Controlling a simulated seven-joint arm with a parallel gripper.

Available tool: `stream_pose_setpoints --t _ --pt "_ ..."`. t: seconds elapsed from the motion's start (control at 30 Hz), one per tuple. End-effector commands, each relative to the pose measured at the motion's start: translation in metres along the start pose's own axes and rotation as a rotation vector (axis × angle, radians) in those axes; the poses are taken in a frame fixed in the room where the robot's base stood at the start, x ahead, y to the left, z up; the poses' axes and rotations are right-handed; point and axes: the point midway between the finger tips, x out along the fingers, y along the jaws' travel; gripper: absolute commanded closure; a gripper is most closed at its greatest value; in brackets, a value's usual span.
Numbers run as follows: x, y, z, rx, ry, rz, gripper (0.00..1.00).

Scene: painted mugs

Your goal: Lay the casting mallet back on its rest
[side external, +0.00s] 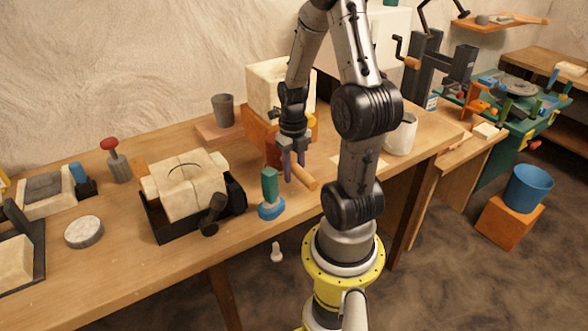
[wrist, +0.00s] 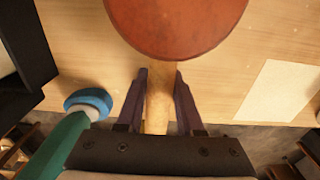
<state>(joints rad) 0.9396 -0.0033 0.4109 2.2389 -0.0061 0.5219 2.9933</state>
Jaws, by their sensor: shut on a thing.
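The casting mallet shows in the wrist view with a round red-brown head (wrist: 176,22) and a pale wooden handle (wrist: 159,92). My gripper (wrist: 160,76) has its two dark fingers on either side of the handle, shut on it just below the head. In the side view my gripper (side external: 294,172) points down over the worktable, and the handle (side external: 306,179) sticks out toward the table's front edge. The head is hard to separate there from the orange-brown shapes behind the gripper. I cannot pick out the mallet's rest with certainty.
A teal-handled tool with a blue base (side external: 270,208) stands close left of the handle. Further left is a black tray (side external: 160,222) with a pale block. A grey cup (side external: 223,110) and pale plaster block (side external: 268,84) stand behind. A white pot (side external: 401,134) is right.

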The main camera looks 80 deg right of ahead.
Motion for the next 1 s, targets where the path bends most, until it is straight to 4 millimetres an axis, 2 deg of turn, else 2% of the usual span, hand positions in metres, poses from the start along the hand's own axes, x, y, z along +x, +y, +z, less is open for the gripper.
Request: stream_pose_setpoints --t 0.27,0.3,0.5,0.8,1.0 --pt "0.005 0.000 0.001 0.000 -0.002 0.000 1.00" --pt "0.005 0.000 0.001 0.000 -0.002 0.000 0.62" --pt "0.005 0.000 0.001 0.000 -0.002 0.000 0.29" --pt "0.004 0.000 0.000 0.000 0.000 0.000 0.29" --pt "-0.012 0.000 0.001 0.000 -0.004 -0.001 0.29"
